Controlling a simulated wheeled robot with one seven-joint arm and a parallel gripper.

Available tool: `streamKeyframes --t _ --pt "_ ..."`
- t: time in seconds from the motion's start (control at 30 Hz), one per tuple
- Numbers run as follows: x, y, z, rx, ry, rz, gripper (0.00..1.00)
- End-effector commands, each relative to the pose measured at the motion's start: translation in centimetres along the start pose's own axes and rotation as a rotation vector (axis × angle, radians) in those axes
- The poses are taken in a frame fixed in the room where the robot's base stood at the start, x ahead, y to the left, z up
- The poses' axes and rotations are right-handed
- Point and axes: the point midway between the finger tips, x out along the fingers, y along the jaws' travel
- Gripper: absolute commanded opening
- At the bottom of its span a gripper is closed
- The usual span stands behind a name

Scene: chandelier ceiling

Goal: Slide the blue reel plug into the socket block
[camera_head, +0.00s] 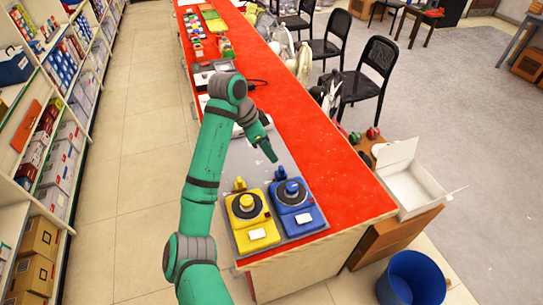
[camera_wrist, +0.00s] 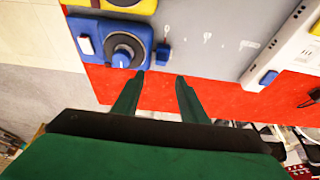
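The blue reel (camera_head: 294,212) stands beside the yellow reel (camera_head: 252,235) at the near end of the counter. Its small blue plug (camera_head: 281,173) sits just behind it; the plug also shows in the wrist view (camera_wrist: 162,54), beside the reel's body (camera_wrist: 96,29). My gripper (camera_head: 270,156) is above the counter, a little beyond the plug. In the wrist view its two fingers (camera_wrist: 160,77) are apart with nothing between them, and the plug lies just ahead of the gap. A white block (camera_wrist: 277,50) with blue parts, seemingly the socket block, is at the right; my arm mostly hides it in the head view.
The reels rest on a grey mat (camera_head: 236,168) on the red counter (camera_head: 345,190). An open white box (camera_head: 408,185) and a blue bin (camera_head: 411,280) are off the counter's right side. Chairs stand further right. Stocked shelves line the left.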

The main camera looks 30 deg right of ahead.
Motion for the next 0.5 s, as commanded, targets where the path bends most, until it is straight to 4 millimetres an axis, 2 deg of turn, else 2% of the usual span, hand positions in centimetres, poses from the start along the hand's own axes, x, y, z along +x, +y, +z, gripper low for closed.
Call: streamKeyframes --t 0.17,0.5 --pt "1.6 0.1 -0.2 0.000 0.002 0.005 0.39" --pt "7.4 0.2 -0.3 0.001 0.003 0.006 0.39"
